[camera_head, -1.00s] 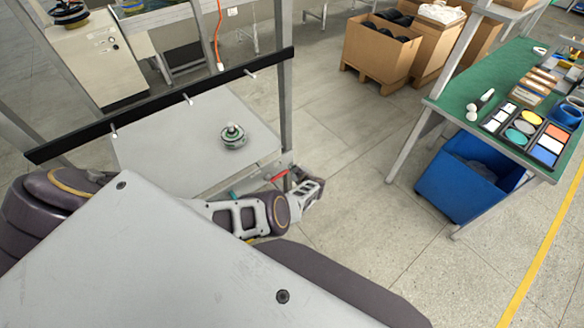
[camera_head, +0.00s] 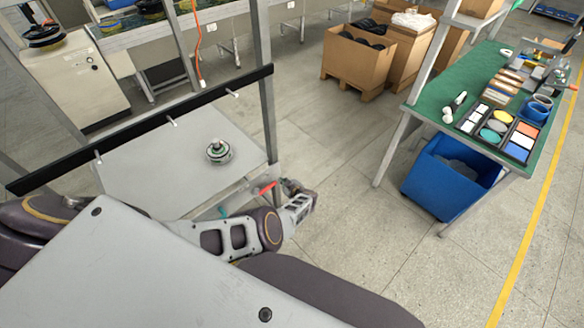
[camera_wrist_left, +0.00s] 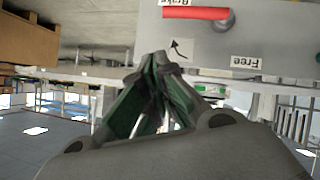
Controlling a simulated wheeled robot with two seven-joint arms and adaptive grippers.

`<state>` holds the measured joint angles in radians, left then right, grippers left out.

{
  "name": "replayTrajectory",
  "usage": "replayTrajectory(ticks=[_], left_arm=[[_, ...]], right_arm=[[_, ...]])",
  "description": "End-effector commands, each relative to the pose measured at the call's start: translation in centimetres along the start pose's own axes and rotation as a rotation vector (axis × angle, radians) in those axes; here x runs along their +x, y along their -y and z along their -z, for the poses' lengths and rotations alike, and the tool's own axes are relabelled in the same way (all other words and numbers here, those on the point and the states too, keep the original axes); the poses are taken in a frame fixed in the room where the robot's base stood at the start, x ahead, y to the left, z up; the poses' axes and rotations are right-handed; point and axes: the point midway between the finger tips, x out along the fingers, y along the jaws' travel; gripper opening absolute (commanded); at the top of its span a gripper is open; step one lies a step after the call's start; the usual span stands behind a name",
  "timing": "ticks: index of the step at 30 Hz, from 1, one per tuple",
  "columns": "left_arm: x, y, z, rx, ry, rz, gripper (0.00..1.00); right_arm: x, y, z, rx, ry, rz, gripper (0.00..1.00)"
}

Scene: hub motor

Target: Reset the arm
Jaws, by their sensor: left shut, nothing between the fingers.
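My left arm comes in from the left, and its gripper (camera_head: 289,186) is at the right front corner of the grey table, small and partly hidden by the wrist. In the left wrist view the two dark green fingers (camera_wrist_left: 157,62) meet at their tips, shut and empty. A red handle (camera_head: 265,187) is close by at the table's edge; it also shows in the left wrist view (camera_wrist_left: 196,13), beyond the fingertips and apart from them, with labels "Brake" and "Free". My right gripper is not in view.
A hub motor part (camera_head: 219,152) sits on the grey table (camera_head: 150,165). A black rail (camera_head: 140,128) with pegs crosses above it. A green workbench (camera_head: 440,95) with a blue bin (camera_head: 425,185) stands right. Cardboard boxes (camera_head: 352,62) stand behind. Floor between is clear.

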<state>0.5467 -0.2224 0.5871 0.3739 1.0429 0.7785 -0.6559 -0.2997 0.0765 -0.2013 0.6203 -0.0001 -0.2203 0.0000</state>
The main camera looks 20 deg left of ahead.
Motion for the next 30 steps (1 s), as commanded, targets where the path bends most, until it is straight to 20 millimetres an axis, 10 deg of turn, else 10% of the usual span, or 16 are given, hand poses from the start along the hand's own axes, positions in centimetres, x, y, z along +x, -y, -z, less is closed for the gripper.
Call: replayTrajectory(ticks=[15, 30], left_arm=[[0.0, -0.7, -0.8, -0.102, 0.039, -0.028, 0.0], [-2.5, -10.1, -5.0, -0.129, 0.32, -0.396, 0.0]], right_arm=[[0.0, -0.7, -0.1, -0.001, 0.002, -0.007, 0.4], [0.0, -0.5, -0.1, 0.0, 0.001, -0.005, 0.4]])
